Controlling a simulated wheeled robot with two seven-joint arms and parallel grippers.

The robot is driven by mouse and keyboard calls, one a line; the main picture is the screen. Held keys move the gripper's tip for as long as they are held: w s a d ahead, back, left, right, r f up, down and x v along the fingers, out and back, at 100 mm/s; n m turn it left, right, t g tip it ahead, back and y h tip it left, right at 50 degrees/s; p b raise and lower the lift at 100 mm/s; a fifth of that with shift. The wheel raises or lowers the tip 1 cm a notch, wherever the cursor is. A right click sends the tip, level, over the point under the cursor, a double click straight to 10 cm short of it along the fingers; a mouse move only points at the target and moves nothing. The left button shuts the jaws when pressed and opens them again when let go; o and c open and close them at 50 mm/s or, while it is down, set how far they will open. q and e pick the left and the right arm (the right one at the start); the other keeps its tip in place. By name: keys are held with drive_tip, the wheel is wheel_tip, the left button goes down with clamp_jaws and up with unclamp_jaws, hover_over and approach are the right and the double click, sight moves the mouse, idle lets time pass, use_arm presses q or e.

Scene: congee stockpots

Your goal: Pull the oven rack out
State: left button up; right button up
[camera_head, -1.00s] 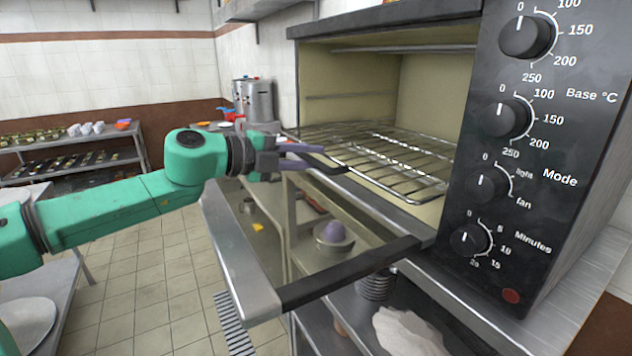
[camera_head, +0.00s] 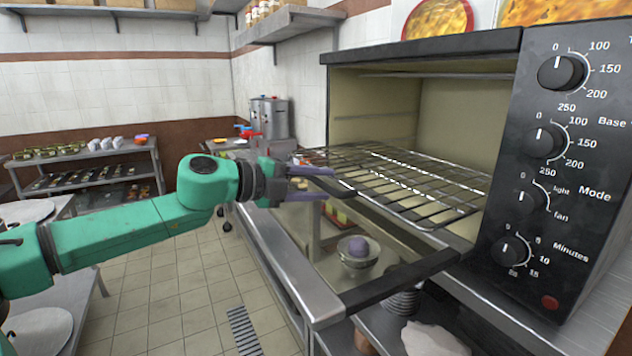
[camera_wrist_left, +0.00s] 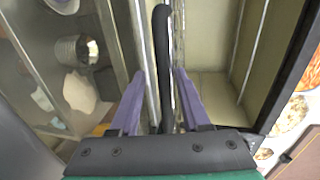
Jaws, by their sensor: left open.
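The oven rack (camera_head: 405,180), a silver wire grid, lies level in the oven (camera_head: 424,48). Its front part reaches out past the oven opening, over the lowered glass door (camera_head: 322,297). My left gripper (camera_head: 331,183) is at the rack's front left, with its purple fingers open. A dark curved bar (camera_head: 347,193) shows at the fingertips. In the left wrist view, the bar (camera_wrist_left: 163,50) runs between the two open fingers, with gaps showing beside it. I cannot tell whether either finger touches it. My right gripper is not in view.
The control panel (camera_head: 575,150) with several knobs borders the opening on the right. Below the door, a bowl (camera_head: 358,262) with a purple ball shows through the glass. Steel pots (camera_head: 268,118) stand behind. The tiled floor (camera_head: 170,290) at left is open.

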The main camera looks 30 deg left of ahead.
use_arm(q)
drive_tip(key=shift+w+r, duration=0.1)
drive_tip(key=shift+r, duration=0.05)
drive_tip(key=shift+s+a+b, duration=0.15)
drive_tip(key=shift+s+b, duration=0.15)
drive_tip(key=shift+b, duration=0.1)
drive_tip(key=b+v, duration=0.4)
drive_tip(key=v, duration=0.1)
drive_tip(key=shift+s+a+f+b, duration=0.15)
drive_tip(key=shift+a+f+b, duration=0.05)
drive_tip(key=shift+b, duration=0.15)
drive_tip(key=b+v, duration=0.3)
drive_tip(key=v, duration=0.5)
drive_tip(key=shift+s+r, duration=0.1)
drive_tip(key=shift+r, duration=0.05)
drive_tip(key=shift+s+r, duration=0.1)
drive_tip(key=shift+r, duration=0.05)
